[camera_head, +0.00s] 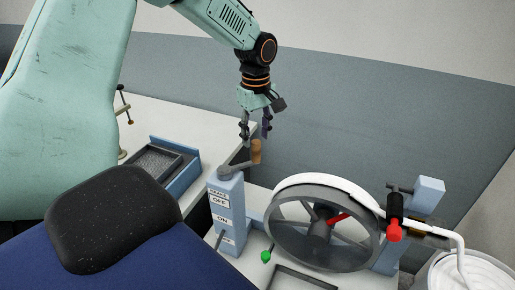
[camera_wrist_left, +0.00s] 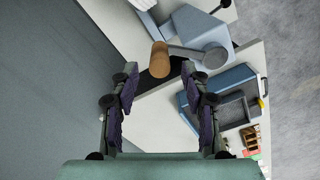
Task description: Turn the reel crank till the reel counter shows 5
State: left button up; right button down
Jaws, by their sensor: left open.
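The reel crank has a tan wooden handle (camera_head: 256,151) standing upright on a grey crank arm (camera_head: 238,169), on top of a blue-grey post (camera_head: 226,205). The post carries labels; OFF and ON can be read. My left gripper (camera_head: 255,136) is open and empty, pointing down just above the handle. The reel (camera_head: 325,228) is a dark spoked wheel with a white band. I cannot make out the counter's number. My right gripper is not in view.
A blue tray (camera_head: 180,176) sits on the white bench left of the post. A green-knobbed lever (camera_head: 266,256) stands before the reel. A red-ended black cylinder (camera_head: 394,232) and a white can (camera_head: 468,272) are at right. The wall stands behind.

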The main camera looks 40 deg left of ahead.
aim_at(256, 141)
pick_arm(q)
jog(key=f, duration=0.5)
jog(key=shift+a, duration=0.2)
jog(key=shift+w+d+f+p, duration=0.1)
jog(key=shift+w+f+p, duration=0.1)
jog(key=shift+f+p, duration=0.15)
jog(key=shift+s+r, duration=0.1)
jog(key=shift+s, duration=0.15)
jog(key=shift+c, duration=1.1)
jog(key=shift+w, duration=0.15)
jog(key=c, duration=0.4)
grip_shut()
